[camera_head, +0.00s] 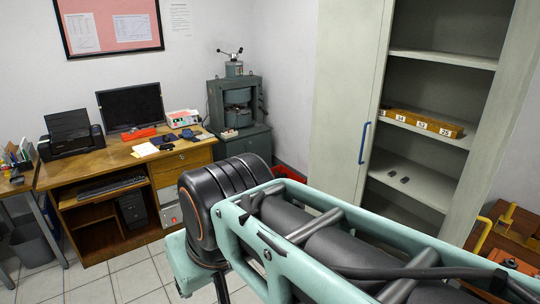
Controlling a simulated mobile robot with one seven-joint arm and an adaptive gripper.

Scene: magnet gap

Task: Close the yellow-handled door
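A tall grey-green cabinet (447,57) stands at the right with its shelves exposed. Its left door (344,90) is shut and carries a blue handle (364,143). A yellow bar shaped like a handle (483,234) shows low at the right edge, beside the pale upright panel (497,135). I cannot tell whether that panel is the open door or the cabinet's side, nor what the bar is fixed to. My teal and black arm crosses the lower middle in front of the cabinet's base. My gripper is not in view.
A brown surface with yellow parts (515,236) is at lower right. A desk (93,166) and green machine (238,108) stand left. Tiled floor (120,280) is clear at lower left.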

